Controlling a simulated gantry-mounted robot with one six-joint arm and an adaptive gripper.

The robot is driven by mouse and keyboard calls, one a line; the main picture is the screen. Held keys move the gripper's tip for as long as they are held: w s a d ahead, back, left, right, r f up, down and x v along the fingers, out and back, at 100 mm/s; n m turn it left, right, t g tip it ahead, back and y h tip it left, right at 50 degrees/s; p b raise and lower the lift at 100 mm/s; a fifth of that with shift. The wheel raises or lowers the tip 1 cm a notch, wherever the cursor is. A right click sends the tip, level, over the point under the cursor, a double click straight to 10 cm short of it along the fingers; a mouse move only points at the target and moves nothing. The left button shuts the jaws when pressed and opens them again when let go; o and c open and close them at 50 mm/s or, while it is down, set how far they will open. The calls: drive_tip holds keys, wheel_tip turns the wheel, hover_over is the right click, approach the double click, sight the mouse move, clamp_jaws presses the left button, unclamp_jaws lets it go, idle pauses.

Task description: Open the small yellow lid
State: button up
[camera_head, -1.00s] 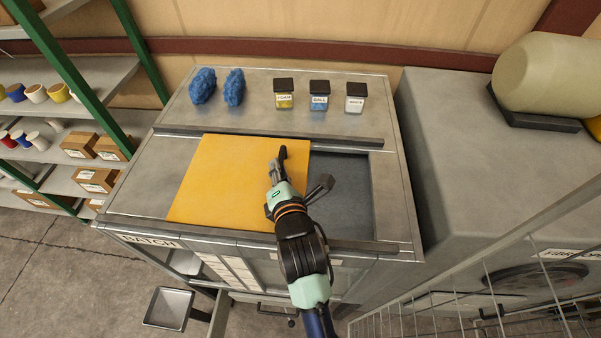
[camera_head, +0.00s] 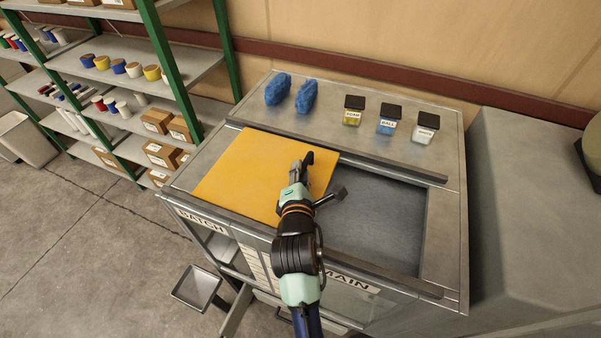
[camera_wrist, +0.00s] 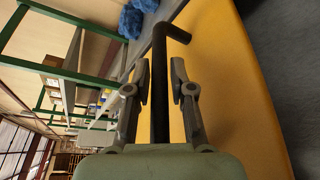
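The yellow lid (camera_head: 255,172) is a flat sliding panel on the left part of the metal bench's recess. The recess shows dark and open to its right. A black handle (camera_head: 308,159) stands near the lid's right edge, and it fills the middle of the wrist view (camera_wrist: 160,85). My gripper (camera_head: 302,172) is at this handle. Exact contact at the fingertips is hard to tell.
Two blue clumps (camera_head: 278,89) (camera_head: 307,96) and three black-lidded jars (camera_head: 352,112) (camera_head: 388,121) (camera_head: 425,129) stand on the bench's back ledge. Green-framed shelves (camera_head: 190,72) stand at left. A grey cabinet (camera_head: 530,220) adjoins at right. A small tray (camera_head: 197,287) is below the bench front.

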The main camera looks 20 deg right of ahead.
drive_tip(key=shift+o, duration=0.9)
drive_tip(key=v, duration=1.2)
drive_tip(key=s+a+r+m+y+p, duration=0.1)
drive_tip(key=s+a+m+y, duration=0.2)
drive_tip(key=a+m, duration=0.3)
drive_tip(key=s+a+r+m+g+y+p, duration=0.1)
drive_tip(key=s+a+m+y, duration=0.2)
drive_tip(key=m, duration=1)
drive_tip(key=a, duration=0.3)
drive_tip(key=shift+s+r+m+y+p, duration=0.25)
drive_tip(key=shift+r+m+y+p, duration=0.05)
drive_tip(key=shift+r+p, duration=0.1)
